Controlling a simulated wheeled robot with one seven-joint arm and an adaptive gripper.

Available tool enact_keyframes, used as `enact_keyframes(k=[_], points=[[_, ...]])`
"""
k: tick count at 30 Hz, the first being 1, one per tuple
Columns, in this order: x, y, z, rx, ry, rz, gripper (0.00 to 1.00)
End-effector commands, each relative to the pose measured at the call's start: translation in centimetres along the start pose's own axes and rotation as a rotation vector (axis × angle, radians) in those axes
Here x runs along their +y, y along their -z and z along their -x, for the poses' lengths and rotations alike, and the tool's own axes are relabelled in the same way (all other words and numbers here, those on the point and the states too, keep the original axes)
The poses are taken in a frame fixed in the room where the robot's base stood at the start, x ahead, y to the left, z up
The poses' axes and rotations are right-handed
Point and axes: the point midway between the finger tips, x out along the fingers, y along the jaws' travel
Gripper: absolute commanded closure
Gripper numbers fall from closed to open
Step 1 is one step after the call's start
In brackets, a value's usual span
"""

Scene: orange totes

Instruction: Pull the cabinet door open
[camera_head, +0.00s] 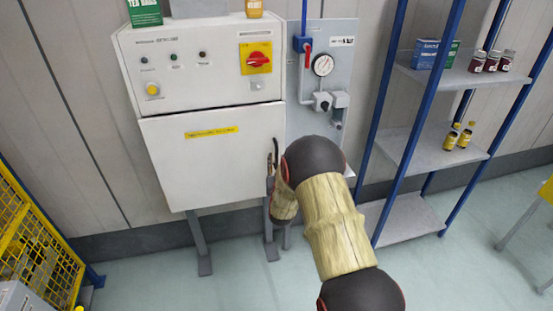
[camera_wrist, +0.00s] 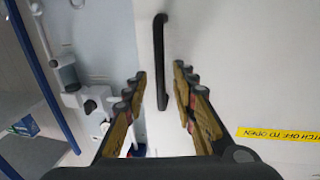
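The cabinet (camera_head: 205,95) is a white box on legs, with a control panel above and a white door (camera_head: 205,165) below. The door looks shut and carries a yellow label, which also shows in the wrist view (camera_wrist: 278,134). In the wrist view a black vertical bar handle (camera_wrist: 160,60) stands on the door. My gripper (camera_wrist: 160,82) is open, with one finger on each side of the handle's lower part; contact with it is not visible. In the head view my gripper (camera_head: 271,172) is at the door's right edge, partly hidden by my arm.
A grey panel with a gauge (camera_head: 322,65) and pipes is just right of the cabinet. A blue-framed shelf (camera_head: 440,155) with jars and bottles stands farther right. A yellow mesh cage (camera_head: 35,250) is at lower left. The floor before the door looks clear.

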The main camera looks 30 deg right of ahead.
Motion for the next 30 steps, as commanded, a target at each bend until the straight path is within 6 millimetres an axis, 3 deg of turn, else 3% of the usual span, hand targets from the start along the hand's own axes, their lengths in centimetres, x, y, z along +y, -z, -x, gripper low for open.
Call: enact_keyframes(k=[7,17,30], points=[[0.0,-0.1,-2.8,-0.001,0.001,0.000,0.73],[0.0,0.0,-3.2,-0.001,0.001,0.000,0.73],[0.0,0.0,-3.2,-0.001,0.001,0.000,0.97]])
